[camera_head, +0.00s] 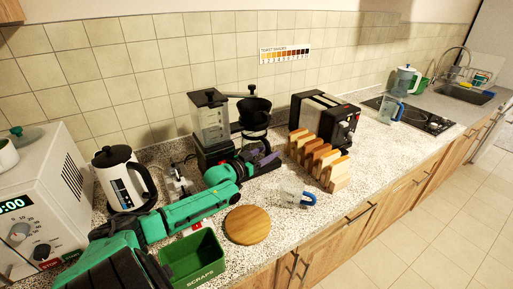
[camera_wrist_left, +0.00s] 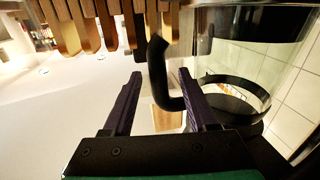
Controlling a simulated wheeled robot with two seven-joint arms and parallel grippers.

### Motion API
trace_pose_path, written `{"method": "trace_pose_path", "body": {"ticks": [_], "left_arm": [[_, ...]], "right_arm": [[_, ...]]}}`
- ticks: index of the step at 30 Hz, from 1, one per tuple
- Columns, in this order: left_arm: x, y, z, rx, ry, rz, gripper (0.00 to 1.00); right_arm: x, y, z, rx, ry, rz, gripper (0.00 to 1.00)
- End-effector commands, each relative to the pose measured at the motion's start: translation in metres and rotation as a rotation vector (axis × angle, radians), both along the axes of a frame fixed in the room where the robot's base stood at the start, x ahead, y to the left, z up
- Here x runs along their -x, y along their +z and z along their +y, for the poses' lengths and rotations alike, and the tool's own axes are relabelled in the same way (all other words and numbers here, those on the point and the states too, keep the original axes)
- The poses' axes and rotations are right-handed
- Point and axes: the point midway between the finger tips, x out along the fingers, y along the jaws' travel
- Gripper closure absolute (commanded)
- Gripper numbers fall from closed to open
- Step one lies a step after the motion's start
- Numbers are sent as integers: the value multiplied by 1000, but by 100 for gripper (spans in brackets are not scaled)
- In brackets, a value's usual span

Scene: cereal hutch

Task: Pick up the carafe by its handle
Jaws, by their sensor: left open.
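The glass carafe (camera_head: 255,134) sits at the black coffee maker (camera_head: 254,105) near the wall. In the left wrist view the carafe (camera_wrist_left: 245,65) fills the upper right, with a dark band around it. Its black curved handle (camera_wrist_left: 160,72) lies between the two purple fingers of my left gripper (camera_wrist_left: 160,82). The fingers are apart, with visible gaps beside the handle. In the head view my left gripper (camera_head: 265,160) reaches in just in front of the carafe, which it partly hides. My right gripper is not in view.
Bread slices in a row (camera_head: 322,160) stand close to the right of my gripper, before the toaster (camera_head: 325,112). A grinder-like machine (camera_head: 210,122) stands left. A glass mug with blue handle (camera_head: 291,192), round wooden board (camera_head: 247,225) and green scraps bin (camera_head: 194,262) stand in front.

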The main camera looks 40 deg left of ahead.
Motion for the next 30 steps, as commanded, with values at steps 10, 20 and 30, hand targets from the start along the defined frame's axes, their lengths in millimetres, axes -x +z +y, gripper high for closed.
{"method": "trace_pose_path", "body": {"ticks": [10, 20, 30], "left_arm": [[-5, 0, 0, -1, 0, 0, 65], [-5, 0, 0, -1, 0, 1, 100], [-5, -1, 0, -1, 0, 1, 100]], "right_arm": [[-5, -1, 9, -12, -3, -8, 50], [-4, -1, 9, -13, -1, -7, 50], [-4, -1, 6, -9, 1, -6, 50]]}}
